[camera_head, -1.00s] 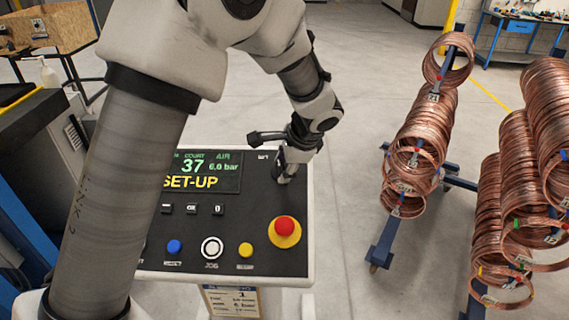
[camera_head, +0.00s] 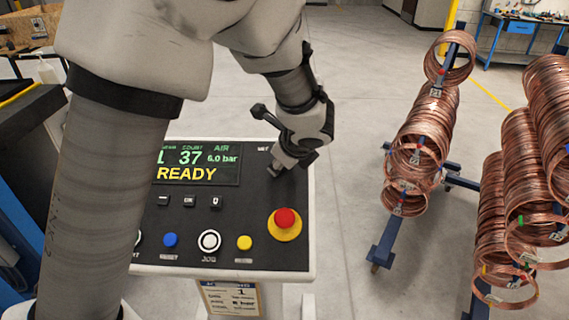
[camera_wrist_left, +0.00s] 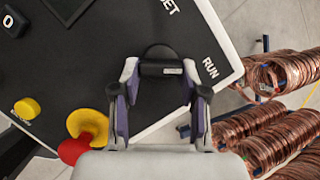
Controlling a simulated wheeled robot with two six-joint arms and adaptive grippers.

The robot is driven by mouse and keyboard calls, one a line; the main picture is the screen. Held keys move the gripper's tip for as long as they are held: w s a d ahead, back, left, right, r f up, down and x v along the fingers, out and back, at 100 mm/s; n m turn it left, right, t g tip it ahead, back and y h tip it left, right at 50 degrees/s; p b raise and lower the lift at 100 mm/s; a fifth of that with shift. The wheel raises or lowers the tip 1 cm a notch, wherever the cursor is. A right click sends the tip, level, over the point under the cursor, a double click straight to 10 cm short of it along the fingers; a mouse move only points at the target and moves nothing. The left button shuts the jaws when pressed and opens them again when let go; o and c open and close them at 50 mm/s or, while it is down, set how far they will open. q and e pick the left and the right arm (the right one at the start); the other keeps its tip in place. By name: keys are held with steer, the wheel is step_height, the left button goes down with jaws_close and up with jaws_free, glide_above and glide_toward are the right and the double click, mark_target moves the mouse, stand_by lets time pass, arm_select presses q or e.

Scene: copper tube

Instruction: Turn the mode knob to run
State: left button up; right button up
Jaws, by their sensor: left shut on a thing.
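The black mode knob (camera_wrist_left: 160,68) sits on the control panel (camera_head: 255,258), near the panel's right edge. Its bar lies across the wrist picture, with a pale mark at its right end towards the printed word RUN (camera_wrist_left: 210,67). Another label, of which "ET" shows, is above. My left gripper (camera_wrist_left: 160,78) is shut on the knob, one finger at each end of the bar. In the head view my left gripper (camera_head: 277,168) covers most of the knob. The display (camera_head: 195,168) reads READY in yellow, with 37 and 6.0 bar above. My right gripper is not in view.
A red emergency button (camera_head: 285,219) on a yellow base is just below the gripper. Blue, white and yellow buttons (camera_head: 209,241) line the panel's front. Racks of copper coils (camera_head: 428,125) stand to the right, with clear floor between.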

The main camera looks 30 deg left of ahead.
arm_select(q)
steer(key=shift+r+m+t, duration=0.2)
steer(key=shift+m+t, duration=0.1)
steer(key=shift+m, duration=0.4)
steer(key=o, duration=1.1)
steer(key=shift+a, duration=0.1)
steer(key=shift+o, duration=0.2)
steer(key=shift+f, duration=0.1)
steer(key=shift+s, duration=0.1)
steer(key=v, duration=0.7)
